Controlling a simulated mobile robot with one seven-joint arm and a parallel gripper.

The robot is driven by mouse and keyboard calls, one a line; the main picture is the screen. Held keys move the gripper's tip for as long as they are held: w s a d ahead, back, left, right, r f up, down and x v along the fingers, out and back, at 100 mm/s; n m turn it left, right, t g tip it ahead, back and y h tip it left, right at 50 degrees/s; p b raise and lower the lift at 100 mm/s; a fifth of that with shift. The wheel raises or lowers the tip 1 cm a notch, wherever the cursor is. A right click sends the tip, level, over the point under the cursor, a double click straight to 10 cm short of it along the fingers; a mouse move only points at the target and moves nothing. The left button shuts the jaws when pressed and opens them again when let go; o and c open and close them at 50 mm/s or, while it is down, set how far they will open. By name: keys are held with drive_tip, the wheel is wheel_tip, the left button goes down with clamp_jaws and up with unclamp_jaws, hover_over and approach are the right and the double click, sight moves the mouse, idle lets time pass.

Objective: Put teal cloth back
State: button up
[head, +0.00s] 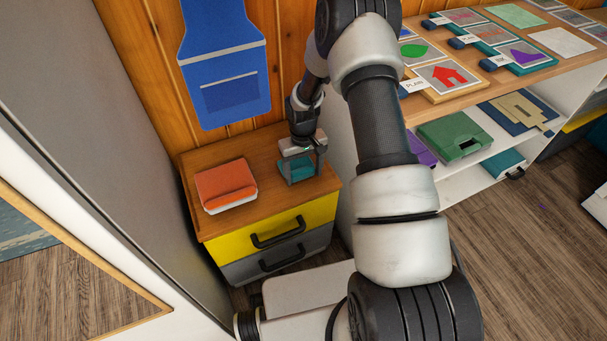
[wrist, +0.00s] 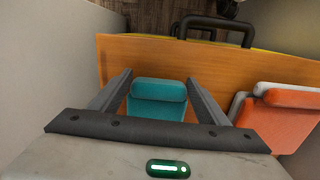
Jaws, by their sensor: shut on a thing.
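The teal cloth (wrist: 157,101) is a small folded piece between the two fingers of my gripper (wrist: 157,90) in the wrist view. In the head view the teal cloth (head: 297,167) shows between the fingers of my gripper (head: 301,172), low over the right part of the wooden cabinet top (head: 245,222). My gripper is shut on the cloth and points down. I cannot tell whether the cloth touches the wood. My gripper partly hides it in the head view.
An orange-and-white folded item (head: 227,186) lies left on the cabinet top. A yellow drawer (head: 275,232) and a grey drawer (head: 275,258) are closed below. A blue apron (head: 225,75) hangs behind. White shelving (head: 470,190) with a green case (head: 453,137) stands at right.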

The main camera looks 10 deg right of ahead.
drive_tip(key=shift+f, duration=0.15)
drive_tip(key=o, duration=2)
